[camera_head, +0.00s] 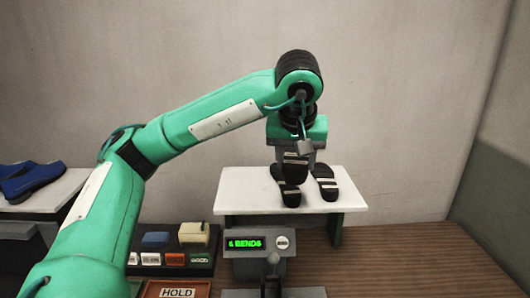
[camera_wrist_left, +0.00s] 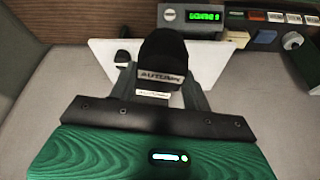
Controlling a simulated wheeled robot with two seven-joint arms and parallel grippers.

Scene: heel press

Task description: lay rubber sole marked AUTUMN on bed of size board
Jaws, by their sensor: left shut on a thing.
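My left gripper (camera_head: 298,158) is shut on a black rubber sole (camera_wrist_left: 165,47) whose pale label reads AUTUMN in the left wrist view. In the head view that sole (camera_head: 290,173) hangs below the jaws, over a white-topped stand (camera_head: 245,196). Two dark pieces, each with a pale band, show on the stand: one at left (camera_head: 288,194), partly behind the held sole, and one at right (camera_head: 327,186). I cannot tell whether the held sole touches anything. I cannot pick out the size board's bed for certain. My right gripper is not in view.
A grey box with a green display reading "6 BENDS" (camera_head: 246,243) stands in front of the stand. Left of it are a rack of coloured blocks (camera_head: 193,234) and a HOLD tray (camera_head: 178,293). Blue shoes (camera_head: 30,180) sit far left. The wooden bench at right (camera_head: 405,260) is clear.

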